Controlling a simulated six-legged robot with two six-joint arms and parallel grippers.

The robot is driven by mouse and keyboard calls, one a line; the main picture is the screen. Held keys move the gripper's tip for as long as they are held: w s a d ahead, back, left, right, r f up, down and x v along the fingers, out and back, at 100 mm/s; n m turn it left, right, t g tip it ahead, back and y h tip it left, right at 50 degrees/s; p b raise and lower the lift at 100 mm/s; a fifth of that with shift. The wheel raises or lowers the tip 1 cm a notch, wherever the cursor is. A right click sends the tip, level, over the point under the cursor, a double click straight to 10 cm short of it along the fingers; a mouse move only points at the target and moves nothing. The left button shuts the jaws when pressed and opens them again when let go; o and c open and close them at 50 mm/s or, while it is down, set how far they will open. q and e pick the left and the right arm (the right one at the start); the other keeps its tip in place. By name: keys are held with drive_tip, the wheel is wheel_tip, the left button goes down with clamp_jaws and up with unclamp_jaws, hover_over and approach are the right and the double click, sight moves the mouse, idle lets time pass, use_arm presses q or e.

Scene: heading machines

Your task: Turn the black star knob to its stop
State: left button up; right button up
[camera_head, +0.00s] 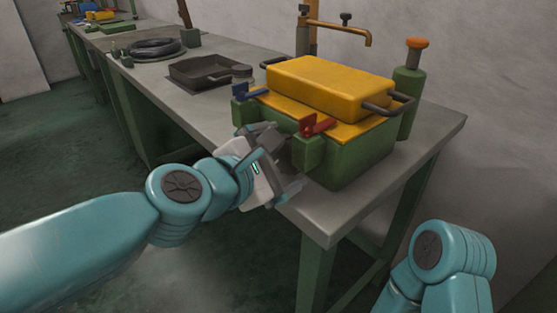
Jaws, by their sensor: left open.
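A green machine (350,160) with a yellow lid (330,88) stands on the grey bench at centre right. My left gripper (281,160) is open at the front face of this machine, one finger high and one low. Dark shapes show between its fingers, but I cannot make out a star shape. The black star knob cannot be clearly told apart; it may be hidden by the gripper. My right arm shows at the lower right, and its gripper is out of view.
A red lever (317,124) and a blue lever (250,93) sit on the machine's front, close above my left gripper. A black tray (205,71) and coiled hose (153,48) lie farther left on the bench (440,125).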

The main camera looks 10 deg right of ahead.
use_arm(q)
drive_tip(key=c, duration=1)
drive_tip(key=m+b, duration=0.1)
drive_tip(key=f+m+t+b, duration=0.1)
drive_tip(key=b, duration=0.1)
drive_tip(key=shift+d, duration=0.15)
drive_tip(key=shift+c, duration=0.2)
drive_tip(key=shift+r+m+t+b, duration=0.2)
drive_tip(key=shift+m+t+b, duration=0.2)
drive_tip(key=shift+m, duration=0.2)
drive_tip(key=shift+r, duration=0.1)
drive_tip(key=o, duration=1)
drive_tip(key=shift+o, duration=0.2)
